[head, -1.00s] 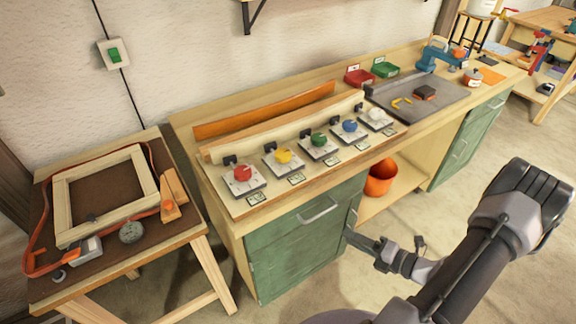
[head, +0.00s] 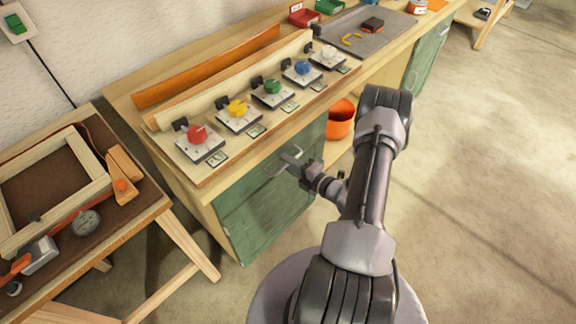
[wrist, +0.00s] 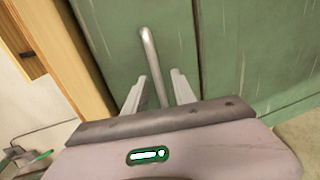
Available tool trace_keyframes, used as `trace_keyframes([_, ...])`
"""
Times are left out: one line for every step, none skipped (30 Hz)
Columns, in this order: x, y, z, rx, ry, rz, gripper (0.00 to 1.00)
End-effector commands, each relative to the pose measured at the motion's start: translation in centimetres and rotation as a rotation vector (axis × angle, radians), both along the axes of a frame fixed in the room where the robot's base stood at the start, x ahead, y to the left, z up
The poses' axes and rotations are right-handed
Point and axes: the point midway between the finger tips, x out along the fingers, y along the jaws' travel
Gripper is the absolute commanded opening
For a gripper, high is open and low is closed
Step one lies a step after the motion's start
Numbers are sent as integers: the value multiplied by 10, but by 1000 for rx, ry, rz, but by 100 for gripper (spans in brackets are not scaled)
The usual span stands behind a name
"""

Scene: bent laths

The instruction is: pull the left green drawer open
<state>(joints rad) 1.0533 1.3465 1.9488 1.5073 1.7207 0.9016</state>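The left green drawer (head: 238,203) is under the left end of the workbench, and its front looks flush with the cabinet. Its silver bar handle (head: 270,173) sticks out from the front. My gripper (head: 289,158) is at the handle in the head view. In the wrist view the drawer front (wrist: 115,35) fills the upper middle, and the handle (wrist: 148,50) runs between the two pale fingers of my gripper (wrist: 157,84). The fingers look apart, with gaps beside the bar. The handle's near end is hidden behind the gripper body.
The bench top carries a row of coloured knobs (head: 238,113). A small table (head: 150,205) with a wooden frame stands at the left. Floor in front and to the right is clear.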

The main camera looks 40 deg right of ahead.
Motion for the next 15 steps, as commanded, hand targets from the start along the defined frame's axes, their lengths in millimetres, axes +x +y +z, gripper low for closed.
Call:
trace_keyframes([2,0,-1,0,0,0,32])
trace_keyframes([3,0,-1,0,0,0,32])
trace_keyframes([4,0,-1,0,0,-1,32])
trace_keyframes([4,0,-1,1,0,-1,32])
trace_keyframes([5,0,0,1,0,-1,32])
trace_keyframes([5,0,0,1,0,-1,32])
trace_keyframes([4,0,0,1,0,-1,32])
trace_keyframes([4,0,0,1,0,-1,32])
trace_keyframes([4,0,0,1,0,-1,32])
trace_keyframes([4,0,0,0,0,-1,30])
trace_keyframes([4,0,0,0,0,-1,24])
trace_keyframes([4,0,0,0,0,-1,16])
trace_keyframes([4,0,0,0,0,-1,10])
trace_keyframes([4,0,0,0,0,-1,4])
trace_keyframes([4,0,0,0,0,0,0])
